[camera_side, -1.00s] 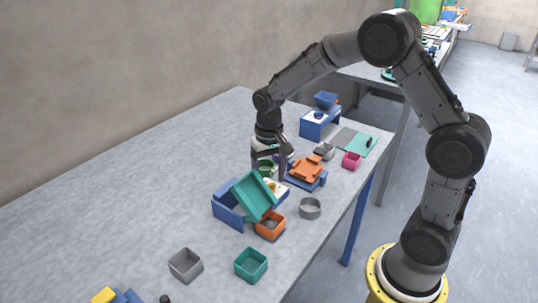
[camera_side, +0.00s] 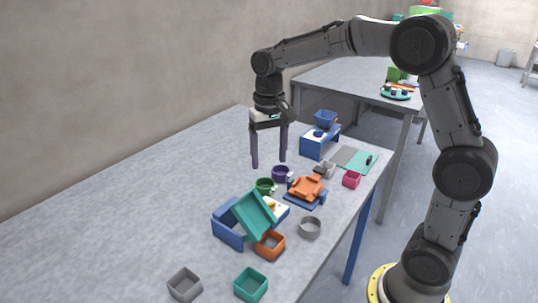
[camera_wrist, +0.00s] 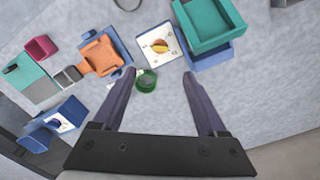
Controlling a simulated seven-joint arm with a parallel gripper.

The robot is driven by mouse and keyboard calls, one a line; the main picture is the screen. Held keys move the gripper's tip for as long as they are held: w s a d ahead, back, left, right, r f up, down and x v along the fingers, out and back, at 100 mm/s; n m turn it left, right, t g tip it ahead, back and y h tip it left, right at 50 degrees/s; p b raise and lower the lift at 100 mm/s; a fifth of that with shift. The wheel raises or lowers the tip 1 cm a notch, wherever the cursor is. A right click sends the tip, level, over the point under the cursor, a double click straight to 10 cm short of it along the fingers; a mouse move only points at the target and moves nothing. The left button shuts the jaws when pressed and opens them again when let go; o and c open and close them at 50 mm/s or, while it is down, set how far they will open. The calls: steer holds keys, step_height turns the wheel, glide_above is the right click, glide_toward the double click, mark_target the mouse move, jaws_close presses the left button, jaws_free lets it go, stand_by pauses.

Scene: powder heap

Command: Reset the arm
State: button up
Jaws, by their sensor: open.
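My gripper (camera_side: 269,163) hangs above the grey table (camera_side: 130,185), jaws wide open and empty, pointing down. It stands clear of the objects, behind and to the left of the purple cup (camera_side: 282,173) and the green cup (camera_side: 265,185). In the wrist view my gripper's two fingers (camera_wrist: 159,75) reach up the picture with nothing held between them. The green cup (camera_wrist: 147,81) shows between the fingers in that view. The purple cup cannot be made out there.
A tilted teal tray (camera_side: 254,214) leans on a blue stand (camera_side: 228,226). An orange tray (camera_side: 306,188), an orange box (camera_side: 270,246), a grey ring (camera_side: 311,227), a teal box (camera_side: 250,284) and a blue stand with a bin (camera_side: 318,142) stand nearby. The table's left side is clear.

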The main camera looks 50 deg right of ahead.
steer(key=s+a+r+n+t, duration=0.2)
steer(key=s+a+r+t, duration=0.15)
steer(key=s+r, duration=0.7)
steer(key=s+f+n+t, duration=0.1)
steer(key=s+f+n, duration=0.1)
steer(key=s, duration=0.4)
steer(key=s+f+n+t, duration=0.1)
steer(key=s+f+n, duration=0.1)
steer(key=s+f, duration=0.3)
steer(key=shift+s+a+f, duration=0.2)
steer(key=shift+s+f, duration=0.1)
steer(key=shift+s, duration=0.35)
stand_by(1.1)
